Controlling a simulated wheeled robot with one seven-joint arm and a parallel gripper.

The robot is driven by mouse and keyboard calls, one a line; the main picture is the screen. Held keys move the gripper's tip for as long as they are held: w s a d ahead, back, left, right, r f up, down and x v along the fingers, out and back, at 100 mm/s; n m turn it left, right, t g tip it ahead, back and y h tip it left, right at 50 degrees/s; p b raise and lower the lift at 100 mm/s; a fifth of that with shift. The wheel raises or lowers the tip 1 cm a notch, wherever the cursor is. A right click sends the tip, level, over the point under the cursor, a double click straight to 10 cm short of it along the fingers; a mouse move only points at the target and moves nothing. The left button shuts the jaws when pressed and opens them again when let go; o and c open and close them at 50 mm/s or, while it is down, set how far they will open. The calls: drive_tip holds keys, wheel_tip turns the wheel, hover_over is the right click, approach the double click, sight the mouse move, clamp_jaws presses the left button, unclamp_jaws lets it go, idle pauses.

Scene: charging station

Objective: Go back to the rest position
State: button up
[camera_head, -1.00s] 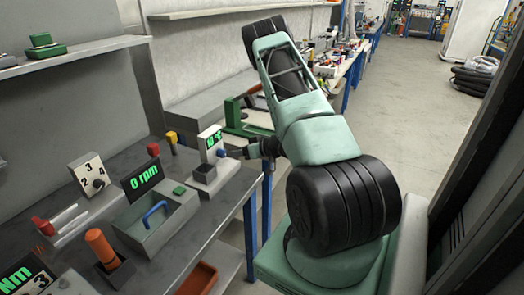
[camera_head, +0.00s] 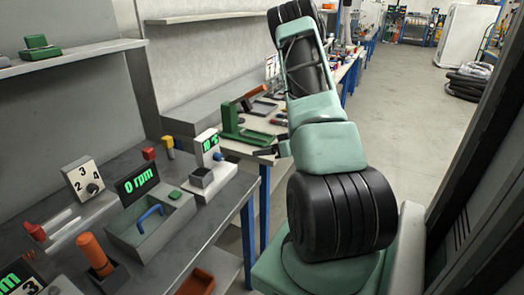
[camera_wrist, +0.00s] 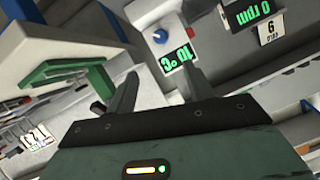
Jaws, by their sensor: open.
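My gripper (camera_head: 266,153) shows in the head view to the right of the workbench, partly hidden behind my own arm. In the wrist view my gripper (camera_wrist: 158,92) has its two fingers spread apart with nothing between them. The temperature station (camera_head: 209,165) with a green °C display and a blue knob stands on the bench, left of the gripper and apart from it. Its display (camera_wrist: 176,58) also shows in the wrist view, beyond the fingertips.
The dark workbench (camera_head: 225,205) holds a box with a blue handle (camera_head: 150,219), an rpm display (camera_head: 138,184) and an orange handle (camera_head: 95,251). A green stand (camera_head: 235,124) is on the bench behind.

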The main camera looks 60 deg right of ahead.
idle(0.3)
drive_tip(key=w+a+r, duration=0.1)
drive_tip(key=w+a, duration=0.3)
drive_tip(key=w, duration=0.1)
drive_tip(key=w+a+r+n+g+h, duration=0.1)
drive_tip(key=w+a+r, duration=0.1)
drive_tip(key=w+a, duration=0.2)
drive_tip(key=w+a+r+n+g, duration=0.1)
drive_tip(key=w+a+r, duration=0.1)
drive_tip(key=w+a, duration=0.3)
drive_tip(key=shift+w+a+h, duration=0.1)
drive_tip(key=shift+w+h, duration=0.2)
drive_tip(key=shift+w, duration=0.5)
drive_tip(key=a+r+n+g, duration=0.2)
drive_tip(key=a+r+g, duration=0.1)
drive_tip(key=a, duration=1.4)
drive_tip(key=s+a+r+n+g, duration=0.2)
drive_tip(key=s+a+r+g, duration=0.15)
drive_tip(key=s+a, duration=0.9)
drive_tip(key=s+a+n+g, duration=0.1)
drive_tip(key=s+a, duration=0.3)
drive_tip(key=s, duration=0.4)
drive_tip(key=s+a+r+n+g, duration=0.1)
drive_tip(key=s+a+g, duration=0.3)
drive_tip(key=s, duration=0.5)
drive_tip(key=shift+s+a+r+n, duration=0.15)
drive_tip(key=shift+a+n, duration=0.45)
drive_tip(key=shift+a, duration=0.15)
